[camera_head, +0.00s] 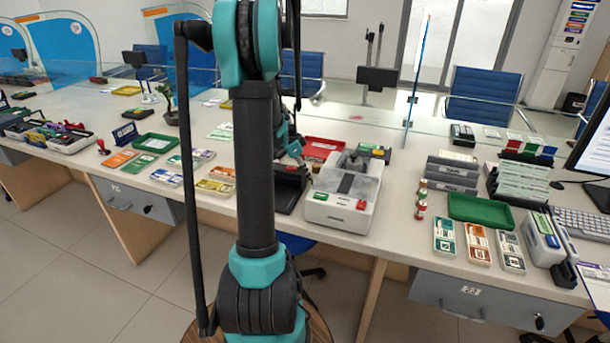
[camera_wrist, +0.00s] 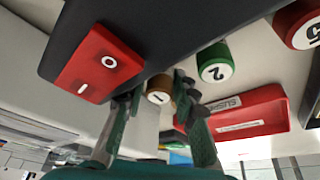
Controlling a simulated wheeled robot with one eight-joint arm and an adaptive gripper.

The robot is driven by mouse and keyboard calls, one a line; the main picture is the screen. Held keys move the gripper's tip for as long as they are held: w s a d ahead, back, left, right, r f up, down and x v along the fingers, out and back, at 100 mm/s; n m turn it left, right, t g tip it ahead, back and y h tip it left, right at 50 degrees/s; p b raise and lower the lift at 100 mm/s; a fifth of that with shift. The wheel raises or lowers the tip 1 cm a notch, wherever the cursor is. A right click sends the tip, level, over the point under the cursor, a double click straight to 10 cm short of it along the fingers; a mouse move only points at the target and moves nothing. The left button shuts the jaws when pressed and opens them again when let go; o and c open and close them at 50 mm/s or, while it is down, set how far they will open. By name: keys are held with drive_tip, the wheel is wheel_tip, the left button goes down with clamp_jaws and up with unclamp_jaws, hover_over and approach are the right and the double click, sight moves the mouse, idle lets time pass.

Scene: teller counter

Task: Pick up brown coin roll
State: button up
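In the wrist view the brown coin roll (camera_wrist: 159,90), with a "1" on its pale end, shows between my gripper's two fingers. My gripper (camera_wrist: 158,93) is open, with one finger on each side of the roll. A gap seems to show on both sides, though I cannot tell how deep the roll sits between the fingertips. A green roll marked "2" (camera_wrist: 215,63) is just right of the right finger, and a red roll marked "5" (camera_wrist: 302,25) is farther right.
A dark machine body with a red switch (camera_wrist: 98,63) is close to the left finger. A red tray (camera_wrist: 250,113) lies to the right. In the head view a white counting machine (camera_head: 345,195) and a green tray (camera_head: 480,211) stand on the crowded counter.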

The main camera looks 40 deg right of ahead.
clamp_jaws()
